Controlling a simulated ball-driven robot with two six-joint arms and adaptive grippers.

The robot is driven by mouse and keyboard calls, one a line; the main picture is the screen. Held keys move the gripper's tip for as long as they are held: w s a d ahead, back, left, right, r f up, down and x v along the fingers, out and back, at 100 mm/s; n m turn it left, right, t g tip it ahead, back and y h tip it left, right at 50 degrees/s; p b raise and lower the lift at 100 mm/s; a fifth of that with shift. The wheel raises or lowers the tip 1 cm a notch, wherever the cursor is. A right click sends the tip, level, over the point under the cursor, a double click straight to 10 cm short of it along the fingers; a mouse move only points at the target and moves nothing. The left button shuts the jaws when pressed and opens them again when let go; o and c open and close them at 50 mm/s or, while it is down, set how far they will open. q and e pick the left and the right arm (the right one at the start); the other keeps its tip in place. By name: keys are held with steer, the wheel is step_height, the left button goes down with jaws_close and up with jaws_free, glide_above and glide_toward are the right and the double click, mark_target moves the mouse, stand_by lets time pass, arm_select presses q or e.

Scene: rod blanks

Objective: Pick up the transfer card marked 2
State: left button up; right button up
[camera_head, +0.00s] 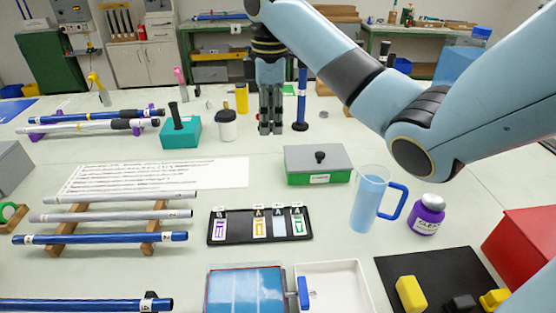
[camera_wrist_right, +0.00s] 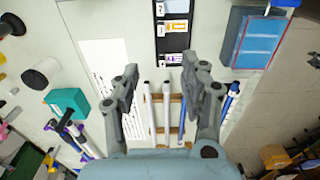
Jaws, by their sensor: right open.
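A black card tray (camera_head: 240,241) lies on the table in the head view. It holds a purple card (camera_head: 220,229), a yellow card (camera_head: 260,229), a pale blue card (camera_head: 279,227) and a green card (camera_head: 298,225). Their small marks are too small to read surely, so I cannot tell which is marked 2. My right gripper (camera_head: 270,130) points down above the table, beyond the tray, open and empty. In the right wrist view its fingers (camera_wrist_right: 160,72) are spread, and part of the tray (camera_wrist_right: 160,42) shows ahead. My left gripper is not in view.
A green box with a grey lid (camera_head: 318,160) stands behind and right of the tray. A blue-handled jug (camera_head: 368,200) stands to its right. Rods rest on a wooden rack (camera_head: 65,240) at left. A blue-surfaced tray (camera_head: 245,290) lies in front.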

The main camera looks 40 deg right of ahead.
steer(key=b, duration=1.4)
glide_above(274, 205)
step_height(274, 205, down, 16)
steer(key=r, duration=0.1)
steer(key=shift+a+f+b, duration=0.15)
steer(key=shift+f+b, duration=0.2)
steer(key=shift+f, duration=0.25)
steer(key=shift+a+f+b, duration=0.15)
steer(key=shift+f+b, duration=0.15)
steer(key=shift+f, duration=0.25)
step_height(274, 205, down, 4)
steer(key=shift+f+b, duration=0.2)
steer(key=shift+b, duration=0.7)
steer(key=f, duration=0.5)
steer(key=shift+d+f+b, duration=0.2)
steer(key=shift+d+b, duration=0.1)
steer(key=shift+b, duration=0.1)
jaws_close()
